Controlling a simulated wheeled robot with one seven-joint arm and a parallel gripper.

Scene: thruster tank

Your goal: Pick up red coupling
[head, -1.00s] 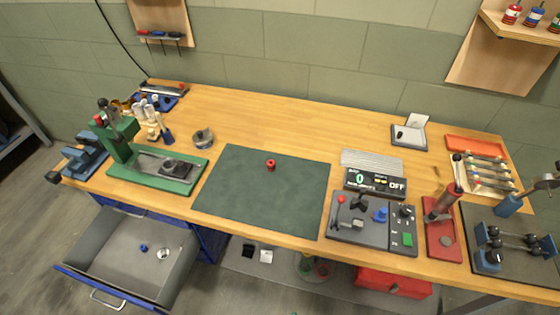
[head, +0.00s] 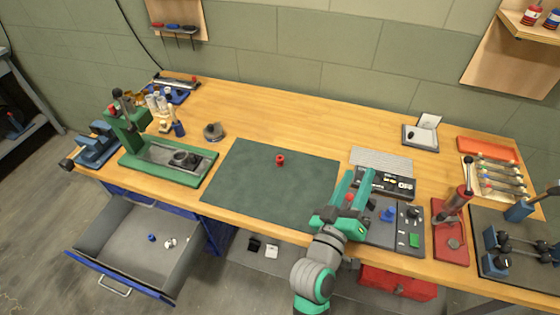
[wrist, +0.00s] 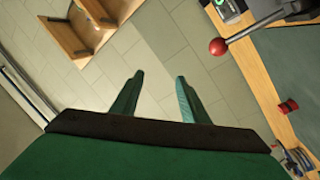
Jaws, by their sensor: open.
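The red coupling (head: 280,160) is a small red cylinder standing on the dark green mat (head: 262,190), near the mat's upper middle. It also shows at the right of the wrist view (wrist: 288,106). My gripper (head: 357,182) is open and empty, over the control panel to the right of the mat. It is apart from the coupling, to the right of it and nearer the front edge. In the wrist view the two green fingers (wrist: 158,98) are spread with nothing between them.
A grey control panel (head: 378,232) with a red-knobbed lever (wrist: 218,46) is close to my gripper. A green press (head: 190,172) stands left of the mat and a red lever tool (head: 449,235) stands right of the panel. An open drawer (head: 120,260) juts out at front left. The bench behind the mat is mostly clear.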

